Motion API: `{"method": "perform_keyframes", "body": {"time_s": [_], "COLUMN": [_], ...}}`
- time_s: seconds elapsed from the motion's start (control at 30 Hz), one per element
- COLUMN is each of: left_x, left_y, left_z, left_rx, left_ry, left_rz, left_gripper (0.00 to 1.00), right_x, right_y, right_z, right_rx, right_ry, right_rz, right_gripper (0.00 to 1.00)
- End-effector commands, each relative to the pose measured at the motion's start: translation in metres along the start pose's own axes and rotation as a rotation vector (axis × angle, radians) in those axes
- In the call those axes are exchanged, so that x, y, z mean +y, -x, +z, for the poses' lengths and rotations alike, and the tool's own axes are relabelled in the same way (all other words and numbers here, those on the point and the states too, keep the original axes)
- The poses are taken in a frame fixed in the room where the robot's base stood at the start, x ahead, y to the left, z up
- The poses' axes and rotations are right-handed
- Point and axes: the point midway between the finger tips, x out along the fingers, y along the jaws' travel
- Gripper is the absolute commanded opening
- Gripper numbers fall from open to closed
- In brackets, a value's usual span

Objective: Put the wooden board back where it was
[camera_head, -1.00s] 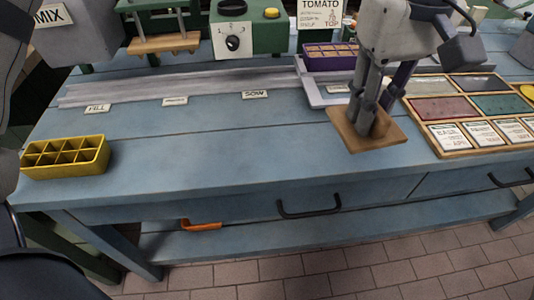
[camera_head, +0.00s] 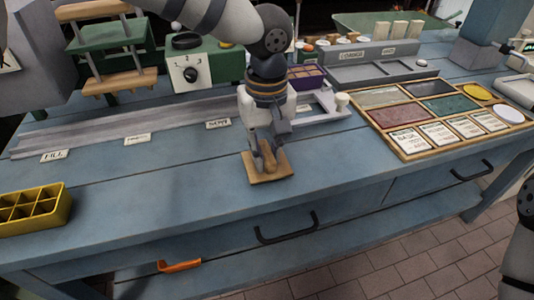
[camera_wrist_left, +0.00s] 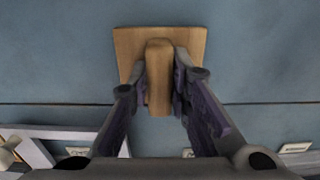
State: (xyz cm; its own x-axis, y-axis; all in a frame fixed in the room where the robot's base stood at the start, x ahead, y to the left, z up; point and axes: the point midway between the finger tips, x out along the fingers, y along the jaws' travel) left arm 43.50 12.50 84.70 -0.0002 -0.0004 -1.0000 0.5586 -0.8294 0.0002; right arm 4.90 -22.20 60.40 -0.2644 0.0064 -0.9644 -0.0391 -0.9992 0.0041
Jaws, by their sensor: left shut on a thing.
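The wooden board (camera_head: 281,174) is a small, flat, light-brown square with an upright wooden handle (camera_wrist_left: 159,75). It is at the middle of the blue bench top, near its front edge. My left gripper (camera_head: 267,153) comes down from above and is shut on the handle. In the left wrist view, my two fingers (camera_wrist_left: 160,88) are on either side of the handle, and the board (camera_wrist_left: 192,41) shows behind it. I cannot tell whether the board touches the bench or is just above it. My right gripper is not in view.
A yellow compartment tray (camera_head: 35,215) stands at the left front. A long grey rail (camera_head: 120,125) with labels lies behind the board. A purple tray (camera_head: 308,82) stands behind it, and a wooden-framed tray of cards and colours (camera_head: 412,153) is to the right. Bench surface around the board is clear.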

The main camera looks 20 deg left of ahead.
Motion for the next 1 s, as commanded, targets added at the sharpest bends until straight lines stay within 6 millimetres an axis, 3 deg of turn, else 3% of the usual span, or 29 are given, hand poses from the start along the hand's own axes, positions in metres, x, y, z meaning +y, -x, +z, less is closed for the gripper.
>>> {"method": "perform_keyframes", "body": {"time_s": [0.4, 0.43, 0.5, 0.53, 0.83, 1.0], "left_x": [0.0, 0.0, 0.0, 0.0, 0.0, 0.001], "left_y": [-0.011, -0.011, -0.011, -0.011, -0.008, 0.027], "left_z": [0.0, 0.0, 0.0, 0.0, 0.0, -0.001], "left_rx": [0.001, 0.001, 0.001, 0.001, 0.003, 0.004], "left_ry": [0.001, 0.001, 0.001, 0.001, 0.001, 0.003], "left_rz": [0.001, 0.001, 0.001, 0.001, 0.001, 0.007], "left_gripper": [0.0, 0.2, 0.36, 0.38, 0.38, 0.38], "right_x": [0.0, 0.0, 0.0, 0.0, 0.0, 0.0], "right_y": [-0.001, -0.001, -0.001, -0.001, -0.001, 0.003], "right_z": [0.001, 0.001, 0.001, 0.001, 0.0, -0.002], "right_rx": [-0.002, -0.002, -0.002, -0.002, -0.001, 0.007], "right_ry": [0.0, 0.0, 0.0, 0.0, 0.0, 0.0], "right_rz": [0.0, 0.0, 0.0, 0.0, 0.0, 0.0], "right_gripper": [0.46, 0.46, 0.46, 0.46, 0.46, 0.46]}}
